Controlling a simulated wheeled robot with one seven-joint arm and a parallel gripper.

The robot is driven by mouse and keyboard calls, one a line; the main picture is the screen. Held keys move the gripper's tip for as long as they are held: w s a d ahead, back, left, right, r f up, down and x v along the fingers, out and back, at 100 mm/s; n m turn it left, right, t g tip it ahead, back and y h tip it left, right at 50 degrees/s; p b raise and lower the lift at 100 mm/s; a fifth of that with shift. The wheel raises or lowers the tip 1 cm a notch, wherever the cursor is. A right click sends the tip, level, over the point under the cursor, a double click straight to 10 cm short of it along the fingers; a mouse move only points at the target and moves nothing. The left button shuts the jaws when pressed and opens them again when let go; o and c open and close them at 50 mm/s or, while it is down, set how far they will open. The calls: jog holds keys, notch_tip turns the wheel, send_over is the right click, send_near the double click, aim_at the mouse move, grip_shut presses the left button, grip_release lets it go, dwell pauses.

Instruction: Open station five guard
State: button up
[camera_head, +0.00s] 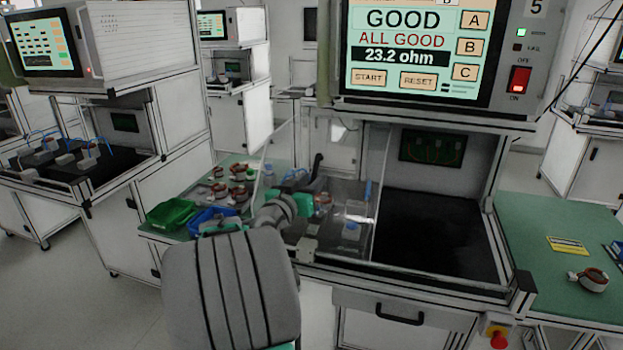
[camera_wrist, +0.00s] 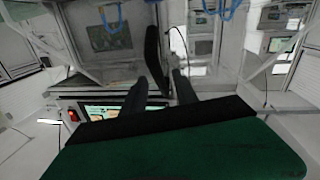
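Station five's tester has a large screen (camera_head: 415,45) reading GOOD, with a "5" at its top right. Its clear guard panel (camera_head: 345,190) stands slanted at the left part of the test bay, and the right part of the bay opening shows uncovered. My gripper (camera_wrist: 160,76) is at the panel's left side in the head view, mostly hidden by my own arm. In the wrist view its two dark fingers are apart. A black upright bar (camera_wrist: 152,45), which looks like the guard's handle, shows between or just beyond the fingertips; contact is unclear.
The bay has a dark floor (camera_head: 435,235). A drawer (camera_head: 400,310) and a red button (camera_head: 498,341) are below it. A left side table holds a green bin (camera_head: 170,213) and a blue bin (camera_head: 210,218). A stator (camera_head: 592,280) lies on the right green table (camera_head: 545,225).

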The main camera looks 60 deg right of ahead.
jog(key=shift+d, duration=0.25)
jog(key=shift+c, duration=0.4)
grip_shut()
dwell(0.8)
